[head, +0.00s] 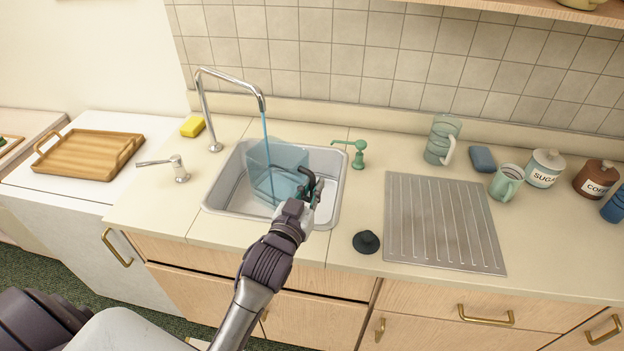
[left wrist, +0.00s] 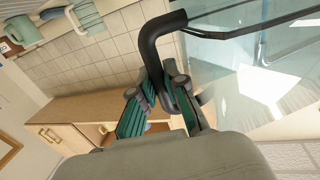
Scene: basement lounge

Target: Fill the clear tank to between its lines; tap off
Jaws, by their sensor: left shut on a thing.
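The clear tank (head: 277,165) stands in the sink (head: 213,196), a pale blue see-through box with a black handle (left wrist: 150,42). A thin blue stream of water (head: 267,140) falls from the chrome tap spout (head: 232,78) into the tank. The tap's lever (head: 155,163) sticks out to the left of its base on the counter. My left gripper (head: 309,188) is shut on the tank's handle at its right front side; the left wrist view shows the fingers (left wrist: 165,105) around it. The tank's lines and water level cannot be made out. My right gripper is out of view.
A green soap pump (head: 359,153) stands right of the sink. A black plug (head: 366,242) lies in front of it. A ridged drainboard (head: 440,225), a clear jug (head: 441,140) and a mug (head: 506,182) are further right. A yellow sponge (head: 192,126) lies behind the lever.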

